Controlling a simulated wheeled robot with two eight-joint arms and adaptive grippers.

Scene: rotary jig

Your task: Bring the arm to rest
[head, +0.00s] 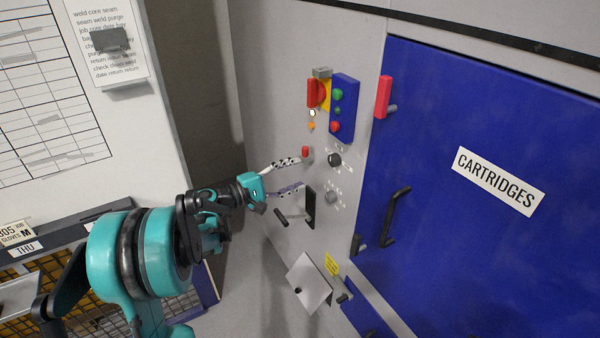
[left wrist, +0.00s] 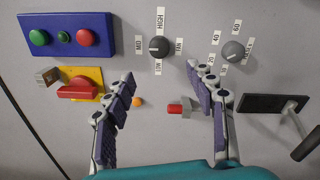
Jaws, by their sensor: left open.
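My left arm (head: 160,250), teal and black, reaches in from the left toward a grey machine panel. My left gripper (head: 298,174) is open and empty, its two fingers spread in front of the panel. The fingers also show in the left wrist view (left wrist: 168,92), one on each side of a small red knob or lever (left wrist: 178,109) that stands further off on the panel. I cannot tell the exact gap between the fingertips and the panel. My right gripper is not in view.
The panel has a blue button box (head: 342,105), a red rotary switch (head: 318,93), a black dial (head: 335,160), a grey dial (left wrist: 233,51) and a lever in a black slot (head: 310,208). A blue CARTRIDGES door (head: 440,120) with a black handle (head: 396,215) is right. A white flap (head: 309,284) sticks out below.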

